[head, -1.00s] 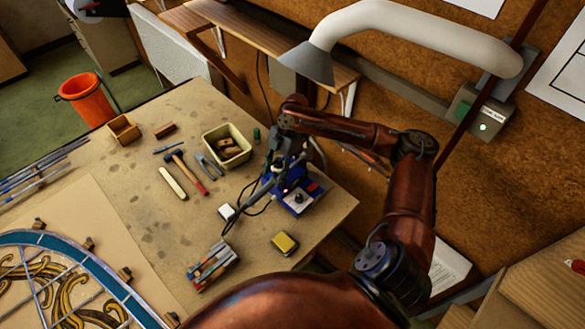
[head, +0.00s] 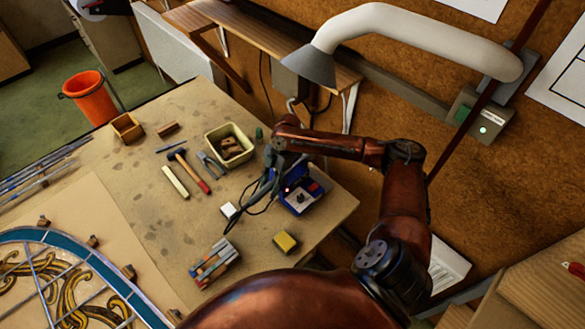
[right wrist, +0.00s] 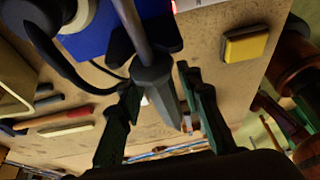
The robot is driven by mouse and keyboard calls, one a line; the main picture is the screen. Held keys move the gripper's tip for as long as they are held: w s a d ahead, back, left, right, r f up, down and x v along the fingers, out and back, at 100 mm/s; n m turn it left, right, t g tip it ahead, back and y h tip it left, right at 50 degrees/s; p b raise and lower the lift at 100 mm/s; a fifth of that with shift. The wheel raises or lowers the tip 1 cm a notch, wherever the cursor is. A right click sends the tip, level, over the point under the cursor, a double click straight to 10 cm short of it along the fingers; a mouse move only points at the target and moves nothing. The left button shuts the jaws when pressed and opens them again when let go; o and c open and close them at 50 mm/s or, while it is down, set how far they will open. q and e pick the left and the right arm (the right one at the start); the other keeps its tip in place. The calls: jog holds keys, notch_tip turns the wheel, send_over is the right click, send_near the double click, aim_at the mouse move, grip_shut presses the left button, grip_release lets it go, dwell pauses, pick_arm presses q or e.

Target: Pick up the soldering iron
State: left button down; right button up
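The soldering iron (right wrist: 152,82) has a dark grey handle and a metal shaft; in the right wrist view it comes down from the top centre, by the blue soldering station (right wrist: 88,42). My right gripper (right wrist: 165,112) is open, one dark green finger on each side of the handle, with a visible gap on the right. In the head view my right gripper (head: 272,184) is small, at the left side of the blue station (head: 299,200), and hides most of the iron there. My left gripper is not in view.
A black cable loops beside the station.

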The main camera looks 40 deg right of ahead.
grip_shut()
jog(key=shift+r, duration=0.15)
dwell(0.4)
